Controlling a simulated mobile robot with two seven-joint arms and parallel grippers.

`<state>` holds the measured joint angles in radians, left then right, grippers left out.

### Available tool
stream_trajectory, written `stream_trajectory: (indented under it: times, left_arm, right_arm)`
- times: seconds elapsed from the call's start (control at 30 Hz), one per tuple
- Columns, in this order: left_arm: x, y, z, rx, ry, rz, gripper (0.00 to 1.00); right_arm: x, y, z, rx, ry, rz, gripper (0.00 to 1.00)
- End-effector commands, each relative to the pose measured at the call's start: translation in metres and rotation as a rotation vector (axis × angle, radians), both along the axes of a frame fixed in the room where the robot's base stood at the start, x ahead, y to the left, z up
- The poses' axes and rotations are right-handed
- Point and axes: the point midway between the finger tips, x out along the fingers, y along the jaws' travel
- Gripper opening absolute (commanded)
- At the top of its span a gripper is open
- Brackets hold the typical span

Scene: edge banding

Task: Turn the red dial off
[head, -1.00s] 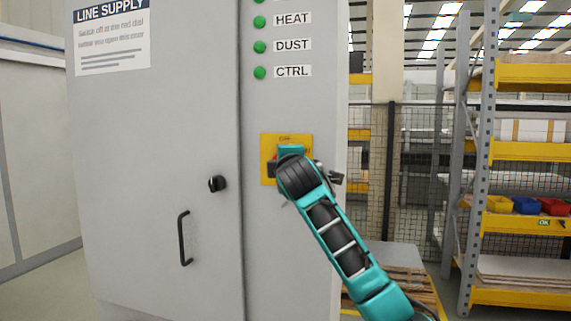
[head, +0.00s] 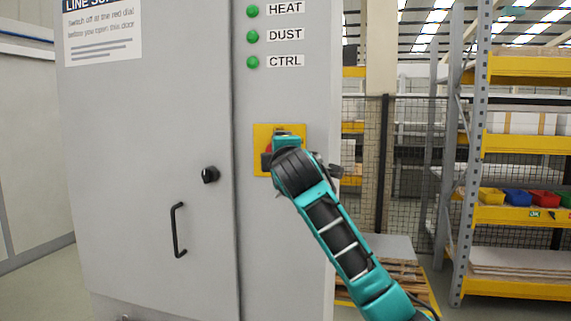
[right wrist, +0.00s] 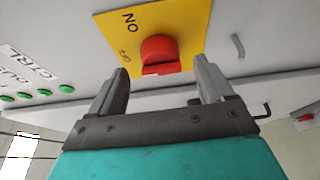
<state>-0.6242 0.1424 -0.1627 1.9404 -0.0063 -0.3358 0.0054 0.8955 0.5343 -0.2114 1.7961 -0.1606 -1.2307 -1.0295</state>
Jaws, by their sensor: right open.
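The red dial (right wrist: 160,52) sits on a yellow plate (right wrist: 190,22) marked ON and OFF. In the head view the yellow plate (head: 261,133) is on the grey cabinet's front, right of the door seam. There only a sliver of the red dial (head: 268,149) shows beside my right gripper, which hides the rest. My right gripper (right wrist: 160,66) is open, its two fingers on either side of the dial in the right wrist view, with a gap visible on each side. I cannot tell how deep the fingers reach. My left gripper is not in view.
The cabinet door (head: 150,170) has a black knob (head: 210,175), a black handle (head: 176,230) and a LINE SUPPLY sign (head: 103,35). Green lamps (head: 253,36) labelled HEAT, DUST and CTRL are above the dial. A mesh fence and shelving (head: 520,150) stand at the right.

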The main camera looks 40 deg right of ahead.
Motion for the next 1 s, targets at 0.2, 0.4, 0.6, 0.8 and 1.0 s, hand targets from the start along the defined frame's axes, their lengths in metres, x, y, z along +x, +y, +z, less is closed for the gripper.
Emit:
stream_trajectory:
  times: [0.2,0.4,0.6,0.8,1.0]
  left_arm:
    - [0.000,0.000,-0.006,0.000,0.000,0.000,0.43]
    - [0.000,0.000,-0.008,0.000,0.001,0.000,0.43]
    - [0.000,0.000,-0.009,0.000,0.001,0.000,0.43]
    - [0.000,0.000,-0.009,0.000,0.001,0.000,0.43]
    - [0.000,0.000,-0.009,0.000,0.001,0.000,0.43]
  right_arm:
    - [-0.039,0.020,-0.001,-0.001,-0.002,0.002,0.81]
    - [-0.066,0.034,0.000,-0.001,-0.002,0.002,0.81]
    - [-0.078,0.040,0.000,0.000,0.001,0.000,0.81]
    - [-0.079,0.040,0.000,0.000,0.001,0.000,0.81]
    - [-0.079,0.040,0.000,0.000,0.001,0.000,0.81]
